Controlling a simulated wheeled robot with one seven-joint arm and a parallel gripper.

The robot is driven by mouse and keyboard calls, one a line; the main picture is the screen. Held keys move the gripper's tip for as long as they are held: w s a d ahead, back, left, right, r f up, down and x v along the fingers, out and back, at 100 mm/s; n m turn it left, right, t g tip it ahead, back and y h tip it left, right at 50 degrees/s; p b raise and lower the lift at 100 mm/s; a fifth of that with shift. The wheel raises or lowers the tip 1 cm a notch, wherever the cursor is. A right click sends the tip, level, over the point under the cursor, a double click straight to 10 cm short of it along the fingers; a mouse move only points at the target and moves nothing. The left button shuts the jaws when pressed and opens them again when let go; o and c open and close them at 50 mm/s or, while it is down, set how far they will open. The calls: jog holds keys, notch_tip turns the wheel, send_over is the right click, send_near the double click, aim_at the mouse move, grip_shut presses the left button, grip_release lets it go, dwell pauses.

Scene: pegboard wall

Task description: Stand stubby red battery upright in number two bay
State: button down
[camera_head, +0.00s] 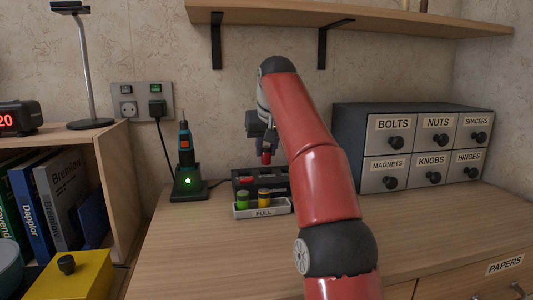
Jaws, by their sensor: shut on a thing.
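The stubby red battery (266,158) is in my gripper (266,150), which is shut on it. It points down, roughly upright, over the back of the dark block (242,184) on the worktop. I cannot tell whether its lower end touches the block. The block looks like the charger with the bays, but its bays and their numbers are too small to read. My arm covers the right side of this area.
A pale tray marked FULL (262,212) stands just in front of the block, holding a green battery (243,199) and a yellow one (264,199). A cordless screwdriver (185,150) stands in its dock at left. A labelled drawer cabinet (412,112) is at right. A shelf (400,24) hangs above.

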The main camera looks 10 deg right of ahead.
aim_at(267, 159)
jog(key=shift+f, duration=1.75)
jog(key=shift+s+f+b, duration=0.1)
jog(key=shift+f+b, duration=0.45)
jog(key=shift+f, duration=0.2)
jog(key=c, duration=1.3)
grip_release()
jog(key=shift+f, duration=0.15)
jog(key=shift+r, duration=0.3)
jog(key=shift+o, duration=0.3)
jog(key=v, duration=0.5)
jog(key=p+v, duration=0.1)
jog(key=v, duration=0.2)
jog(key=shift+w+r, duration=0.2)
jog(key=shift+r, duration=0.2)
